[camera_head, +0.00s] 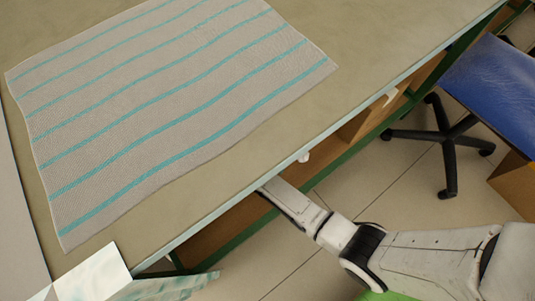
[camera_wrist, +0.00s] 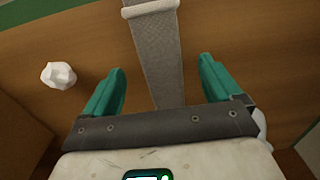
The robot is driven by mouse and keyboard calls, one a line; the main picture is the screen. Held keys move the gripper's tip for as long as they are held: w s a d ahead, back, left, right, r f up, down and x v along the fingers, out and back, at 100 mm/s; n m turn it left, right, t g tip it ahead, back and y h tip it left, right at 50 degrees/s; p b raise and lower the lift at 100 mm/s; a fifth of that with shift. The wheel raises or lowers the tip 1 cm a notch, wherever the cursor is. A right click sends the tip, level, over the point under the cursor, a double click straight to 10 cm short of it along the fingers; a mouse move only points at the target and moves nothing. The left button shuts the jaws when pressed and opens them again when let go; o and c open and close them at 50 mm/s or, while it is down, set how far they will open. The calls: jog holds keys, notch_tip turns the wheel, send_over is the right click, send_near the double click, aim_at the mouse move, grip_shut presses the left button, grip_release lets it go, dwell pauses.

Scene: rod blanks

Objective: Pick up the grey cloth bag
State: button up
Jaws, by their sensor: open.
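In the wrist view, a grey woven cloth strip (camera_wrist: 155,60) with a paler band across it runs down from the top edge. It looks like part of the grey cloth bag, but the rest is out of view. My gripper (camera_wrist: 162,66) is open, its two teal fingers on either side of the strip, with a gap on both sides. The strip's lower end is hidden behind the gripper body. In the head view my arm reaches in under the table edge, and my gripper and the bag are hidden there.
A white crumpled lump (camera_wrist: 58,75) lies on the brown wooden surface (camera_wrist: 40,110) left of the gripper. The table (camera_head: 400,30) carries a grey cloth with teal stripes (camera_head: 160,100). A blue-seated chair (camera_head: 495,80) stands at the right on the tiled floor.

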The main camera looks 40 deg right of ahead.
jog(key=shift+f+b, duration=1.85)
jog(key=shift+f, duration=0.85)
jog(key=shift+c, duration=0.4)
jog(key=c, duration=1)
jog(key=shift+r, duration=0.15)
